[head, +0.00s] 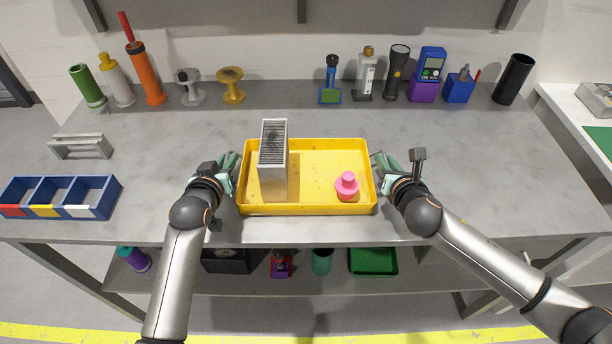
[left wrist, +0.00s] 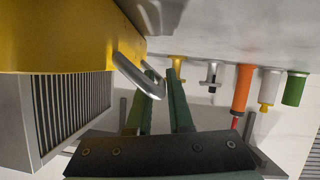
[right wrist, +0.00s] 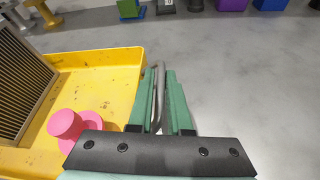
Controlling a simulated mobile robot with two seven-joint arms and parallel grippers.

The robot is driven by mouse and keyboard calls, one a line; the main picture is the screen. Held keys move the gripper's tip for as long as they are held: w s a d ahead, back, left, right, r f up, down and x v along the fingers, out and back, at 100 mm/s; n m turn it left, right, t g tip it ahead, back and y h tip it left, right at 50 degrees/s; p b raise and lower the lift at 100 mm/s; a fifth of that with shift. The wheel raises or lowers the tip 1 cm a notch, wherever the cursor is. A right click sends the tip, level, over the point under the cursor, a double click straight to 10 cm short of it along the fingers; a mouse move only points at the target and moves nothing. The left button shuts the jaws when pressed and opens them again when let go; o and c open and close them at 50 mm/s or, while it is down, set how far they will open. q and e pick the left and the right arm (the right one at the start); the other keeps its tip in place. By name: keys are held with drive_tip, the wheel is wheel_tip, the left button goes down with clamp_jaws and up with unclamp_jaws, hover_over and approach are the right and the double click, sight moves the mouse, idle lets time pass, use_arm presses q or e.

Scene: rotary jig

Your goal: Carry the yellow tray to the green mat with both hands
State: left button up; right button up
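The yellow tray (head: 322,209) lies level on the grey workbench near its front edge. It holds a grey ribbed block (head: 272,176) on the left and a pink knobbed piece (head: 346,186) on the right. My left gripper (head: 231,165) is at the tray's left side; in the left wrist view its fingers (left wrist: 161,75) meet the grey loop handle (left wrist: 135,75), but the grip is unclear. My right gripper (head: 381,162) is at the right side; in the right wrist view its fingers (right wrist: 160,75) close around the other handle. No green mat is clear on this bench.
A blue divided bin (head: 60,205) and a grey bracket (head: 80,146) are at the left. Bottles, spools and tools line the back. A green surface (head: 602,140) shows on a white side table at far right. The bench right of the tray is clear.

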use_arm(q)
clamp_jaws()
idle(1.0)
drive_tip(key=shift+r, duration=0.2)
